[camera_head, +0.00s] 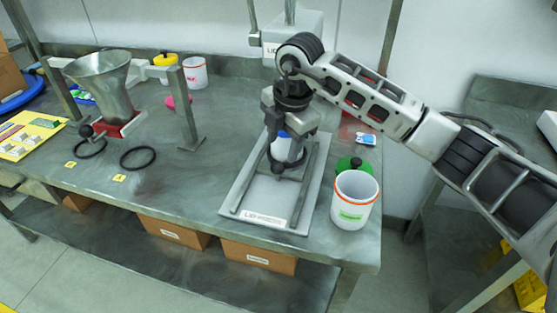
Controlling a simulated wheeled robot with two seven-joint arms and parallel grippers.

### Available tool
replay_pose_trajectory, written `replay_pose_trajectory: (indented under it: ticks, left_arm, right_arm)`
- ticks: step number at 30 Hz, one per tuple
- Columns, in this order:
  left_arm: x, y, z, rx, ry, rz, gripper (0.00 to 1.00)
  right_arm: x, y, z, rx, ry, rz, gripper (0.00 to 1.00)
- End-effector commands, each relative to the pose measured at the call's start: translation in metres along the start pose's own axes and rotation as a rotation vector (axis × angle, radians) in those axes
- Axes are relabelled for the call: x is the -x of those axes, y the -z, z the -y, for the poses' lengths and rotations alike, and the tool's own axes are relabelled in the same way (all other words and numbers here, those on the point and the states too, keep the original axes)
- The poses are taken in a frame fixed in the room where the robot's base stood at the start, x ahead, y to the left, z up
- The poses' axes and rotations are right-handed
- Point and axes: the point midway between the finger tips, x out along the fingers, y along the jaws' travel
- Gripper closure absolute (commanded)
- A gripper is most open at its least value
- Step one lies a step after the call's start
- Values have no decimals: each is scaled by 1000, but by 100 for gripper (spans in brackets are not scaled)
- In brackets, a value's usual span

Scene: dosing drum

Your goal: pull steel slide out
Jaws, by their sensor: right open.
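A steel hopper (103,82) stands at the left of the bench. Below it is a red piece (122,127), with a dark ball knob (86,131) sticking out at its front left. The steel slide itself is too small to make out clearly; the knob seems to be its handle. My right gripper (287,158) points down over the lid stand, well to the right of the hopper. It is open, around or just in front of a small white piece with a blue top (282,147); I cannot tell whether they touch. My left gripper is not in view.
The lid stand (265,215) has rails and a label. A white tub with an orange rim (353,200) and a green lid (354,165) are to its right. Two black rings (138,157) lie before the hopper. A steel post (184,110) stands right of it.

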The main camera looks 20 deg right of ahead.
Motion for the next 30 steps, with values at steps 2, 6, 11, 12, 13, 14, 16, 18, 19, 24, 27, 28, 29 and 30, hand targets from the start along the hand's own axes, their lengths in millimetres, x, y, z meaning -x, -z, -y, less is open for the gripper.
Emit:
replay_pose_trajectory:
  ticks: [2,6,11,12,13,14,16,18,19,24,27,28,29,30]
  left_arm:
    - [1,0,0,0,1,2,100]
    - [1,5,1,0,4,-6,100]
    - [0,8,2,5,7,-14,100]
    - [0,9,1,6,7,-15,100]
    - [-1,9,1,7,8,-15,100]
    - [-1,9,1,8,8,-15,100]
    - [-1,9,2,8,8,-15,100]
    - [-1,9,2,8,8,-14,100]
    - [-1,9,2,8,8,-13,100]
    - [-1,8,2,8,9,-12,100]
    - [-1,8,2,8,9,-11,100]
    - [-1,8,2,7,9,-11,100]
    - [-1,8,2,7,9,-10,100]
    - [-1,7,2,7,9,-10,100]
  right_arm:
    - [-18,1,1,0,6,-2,50]
    - [-44,1,1,0,4,-2,50]
    - [-63,1,0,2,2,-2,50]
    - [-66,1,0,2,1,-2,50]
    - [-68,1,0,2,1,-2,50]
    - [-69,1,0,2,1,-1,50]
    - [-71,1,0,2,0,-1,50]
    - [-72,1,0,2,-1,-1,50]
    - [-72,1,0,2,-1,-1,50]
    - [-72,1,0,2,-1,-1,56]
    - [-72,1,0,2,-1,-1,84]
    - [-71,1,0,2,-1,-1,92]
    - [-71,1,0,2,-1,-1,100]
    - [-71,1,0,2,-1,-1,100]
